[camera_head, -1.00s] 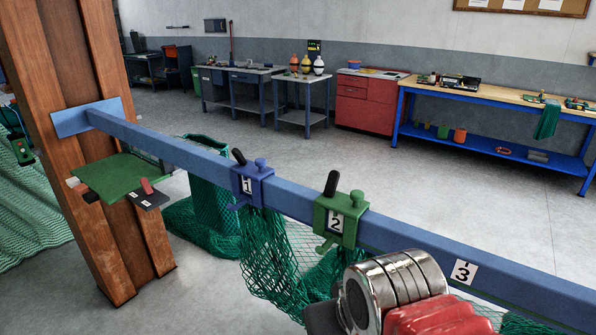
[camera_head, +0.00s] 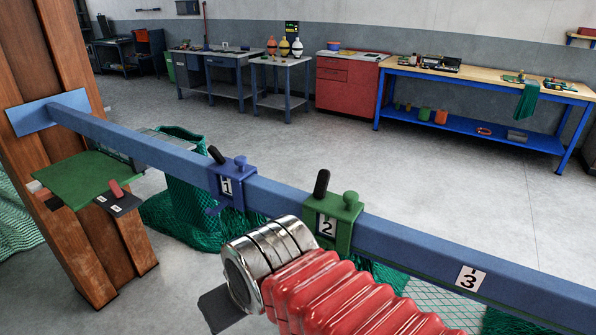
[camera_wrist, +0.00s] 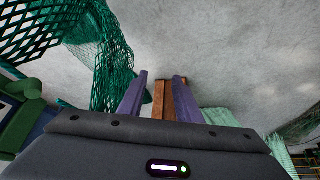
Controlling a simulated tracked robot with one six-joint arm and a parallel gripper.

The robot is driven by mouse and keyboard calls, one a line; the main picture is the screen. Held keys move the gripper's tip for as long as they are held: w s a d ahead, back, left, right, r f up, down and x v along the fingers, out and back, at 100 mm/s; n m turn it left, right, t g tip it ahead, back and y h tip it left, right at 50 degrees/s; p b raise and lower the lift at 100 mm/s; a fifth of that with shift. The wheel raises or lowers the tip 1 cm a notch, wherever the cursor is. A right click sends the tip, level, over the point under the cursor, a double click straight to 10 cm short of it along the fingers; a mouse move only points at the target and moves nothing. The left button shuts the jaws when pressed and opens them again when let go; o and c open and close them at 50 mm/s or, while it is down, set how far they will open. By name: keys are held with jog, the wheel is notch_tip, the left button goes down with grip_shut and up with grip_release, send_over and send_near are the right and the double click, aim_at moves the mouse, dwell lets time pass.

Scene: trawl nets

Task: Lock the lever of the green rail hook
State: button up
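The green rail hook (camera_head: 344,226), labelled 2, sits on the blue rail (camera_head: 420,247). Its black lever (camera_head: 321,184) points upward, tilted slightly right at the top. My arm's silver and red wrist part passes in front of the hook's lower left side. In the wrist view, green parts of the hook (camera_wrist: 22,112) show at the left edge, beside my gripper. My gripper (camera_wrist: 158,78) has two purple fingers, apart with nothing between them. In the head view, only a dark part of it shows below the rail; its fingertips are hidden.
A blue hook (camera_head: 233,184), labelled 1, sits left on the same rail, its lever tilted left. Green netting (camera_wrist: 115,60) hangs close to my fingers. A wooden post (camera_head: 70,150) with a green shelf (camera_head: 90,180) stands at left. Open floor lies behind the rail.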

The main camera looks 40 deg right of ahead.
jog(key=shift+w, duration=0.2)
jog(key=shift+o, duration=0.6)
jog(key=shift+w+r, duration=0.1)
jog(key=shift+r, duration=0.2)
notch_tip(320, 180, up, 28)
jog(key=m+g, duration=0.6)
jog(key=m, duration=0.8)
send_over(322, 174)
jog(key=shift+r, duration=0.2)
jog(key=shift+f, duration=0.15)
jog(key=shift+f, duration=6.7)
